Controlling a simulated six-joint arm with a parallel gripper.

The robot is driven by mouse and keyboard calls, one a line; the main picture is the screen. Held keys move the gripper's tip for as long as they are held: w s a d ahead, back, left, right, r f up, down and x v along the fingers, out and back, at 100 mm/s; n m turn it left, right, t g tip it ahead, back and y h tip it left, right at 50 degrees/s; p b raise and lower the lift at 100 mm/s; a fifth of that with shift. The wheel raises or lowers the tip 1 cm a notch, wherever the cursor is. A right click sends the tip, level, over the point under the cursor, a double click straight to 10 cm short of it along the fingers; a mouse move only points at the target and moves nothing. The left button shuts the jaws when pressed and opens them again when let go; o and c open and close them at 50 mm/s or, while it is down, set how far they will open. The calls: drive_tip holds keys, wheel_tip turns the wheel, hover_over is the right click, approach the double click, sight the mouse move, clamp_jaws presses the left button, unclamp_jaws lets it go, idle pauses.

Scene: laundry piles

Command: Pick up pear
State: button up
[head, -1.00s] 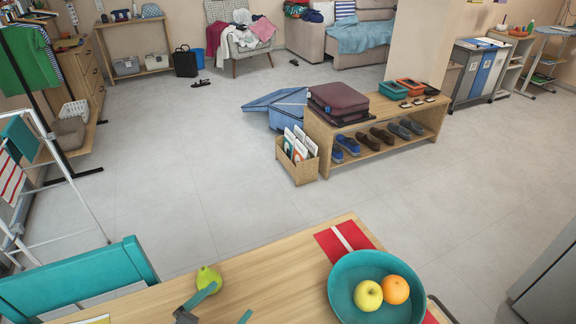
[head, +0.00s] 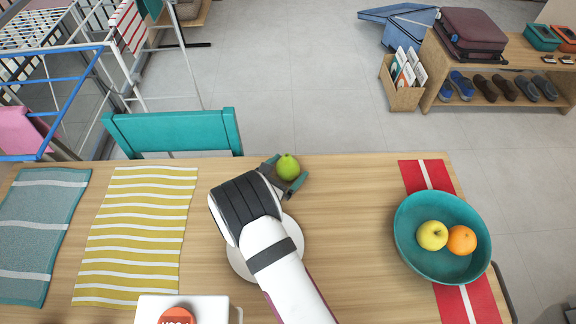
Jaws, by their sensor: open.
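The pear (head: 287,167) is green and stands on the wooden table near its far edge, in the head view. My gripper (head: 288,181) is open at the pear, with its dark body to the left of the fruit and a greenish finger at the pear's lower right. I cannot tell whether the fingers touch the pear. My white and black arm reaches up to it from the lower middle of the picture.
A teal bowl (head: 408,252) with a yellow apple (head: 432,235) and an orange (head: 462,240) sits on a red runner (head: 487,299) at right. Yellow (head: 134,236) and teal (head: 37,231) striped mats lie at left. A teal chair (head: 175,134) stands behind the table.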

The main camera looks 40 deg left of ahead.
drive_tip(key=c, duration=1.4)
